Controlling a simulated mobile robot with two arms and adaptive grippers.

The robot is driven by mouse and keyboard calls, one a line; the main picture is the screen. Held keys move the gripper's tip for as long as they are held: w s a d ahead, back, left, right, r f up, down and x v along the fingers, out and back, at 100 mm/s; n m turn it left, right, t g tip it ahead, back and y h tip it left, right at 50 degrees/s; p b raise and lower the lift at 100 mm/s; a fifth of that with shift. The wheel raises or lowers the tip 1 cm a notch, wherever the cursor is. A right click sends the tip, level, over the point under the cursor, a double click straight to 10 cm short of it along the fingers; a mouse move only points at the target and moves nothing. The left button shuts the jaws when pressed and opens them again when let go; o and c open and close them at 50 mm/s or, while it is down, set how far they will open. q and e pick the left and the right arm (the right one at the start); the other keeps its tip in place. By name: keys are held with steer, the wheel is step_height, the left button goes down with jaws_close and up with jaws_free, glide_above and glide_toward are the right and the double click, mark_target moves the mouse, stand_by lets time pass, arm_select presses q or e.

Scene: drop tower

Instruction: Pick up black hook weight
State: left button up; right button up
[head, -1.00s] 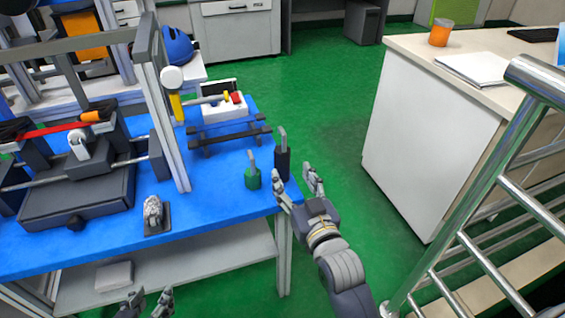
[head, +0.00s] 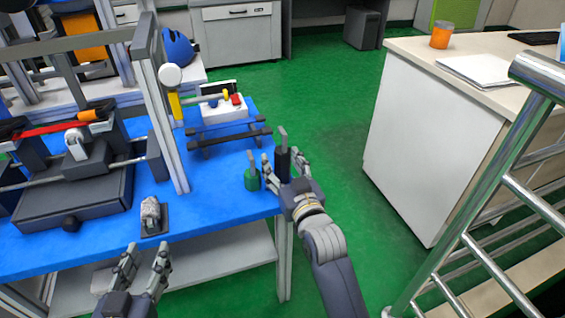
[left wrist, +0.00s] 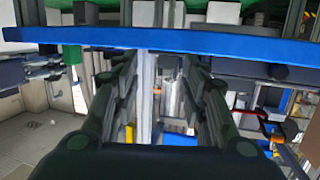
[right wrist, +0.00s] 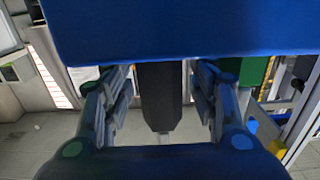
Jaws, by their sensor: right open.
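The black hook weight (head: 282,160) stands upright at the right edge of the blue table, its grey hook pointing up. In the right wrist view the dark weight (right wrist: 160,95) lies between the fingers, with a gap on each side. My right gripper (head: 283,165) is open around it, and its fingers partly hide it in the head view. A green hook weight (head: 251,179) stands just left of the black one, close to the right gripper's left finger. My left gripper (head: 146,257) is open and empty, in front of the table's front edge.
The blue table (head: 215,190) also holds a dark rack (head: 228,136), a small grey object on a dark base (head: 151,215) and a metal tower frame (head: 165,120). A metal railing (head: 470,210) and a white counter (head: 425,140) stand to the right. Green floor lies between.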

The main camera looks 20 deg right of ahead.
jaws_close()
steer(key=shift+r, duration=0.25)
